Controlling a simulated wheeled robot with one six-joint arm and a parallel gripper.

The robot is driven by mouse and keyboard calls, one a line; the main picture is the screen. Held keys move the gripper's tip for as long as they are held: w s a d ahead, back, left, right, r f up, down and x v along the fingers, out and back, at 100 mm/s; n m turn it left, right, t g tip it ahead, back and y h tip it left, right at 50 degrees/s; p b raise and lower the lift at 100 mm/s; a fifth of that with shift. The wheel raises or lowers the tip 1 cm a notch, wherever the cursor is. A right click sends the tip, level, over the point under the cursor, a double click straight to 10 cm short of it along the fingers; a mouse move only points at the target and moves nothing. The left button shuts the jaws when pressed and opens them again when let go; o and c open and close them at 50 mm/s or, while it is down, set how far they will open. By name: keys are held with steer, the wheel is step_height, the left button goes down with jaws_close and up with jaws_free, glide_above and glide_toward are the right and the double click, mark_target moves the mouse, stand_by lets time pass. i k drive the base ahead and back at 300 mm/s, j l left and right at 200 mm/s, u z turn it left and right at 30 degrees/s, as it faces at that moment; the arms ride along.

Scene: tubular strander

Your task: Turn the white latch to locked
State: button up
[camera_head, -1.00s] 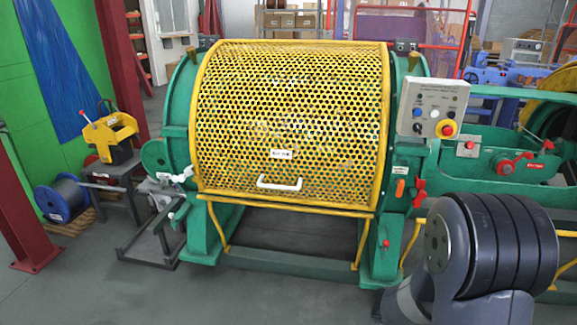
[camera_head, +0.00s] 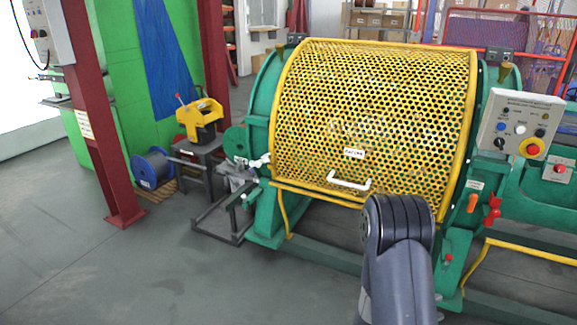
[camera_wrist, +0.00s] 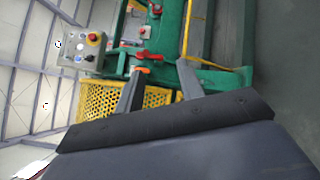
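The white latch (camera_head: 260,161) sits at the left lower edge of the yellow perforated guard (camera_head: 375,120), beside the green end frame. It is small here, and I cannot tell its exact turn. The guard is down over the drum, with a white handle (camera_head: 349,181) low on its front. My gripper (camera_wrist: 160,68) shows in the wrist view with its two grey fingers apart and nothing between them. In the head view only my arm shows, at the lower middle right, well to the right of the latch. The latch is not seen in the wrist view.
A control box (camera_head: 517,125) with a red button stands right of the guard, above an orange handle (camera_head: 472,203) and a red lever (camera_head: 492,208). A red column (camera_head: 88,110), cable reel (camera_head: 152,168) and grey stand (camera_head: 215,215) are left. The floor at front left is clear.

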mark_target(264, 159)
steer(key=i+j+u, duration=0.15)
steer(key=i+u, duration=0.3)
steer(key=i+l+u, duration=0.1)
steer(key=i+u, duration=0.35)
steer(key=i, duration=0.15)
steer(key=i+l+u, duration=0.25)
steer(key=i+u, duration=0.2)
steer(key=i+l, duration=0.4)
steer(key=i, duration=0.25)
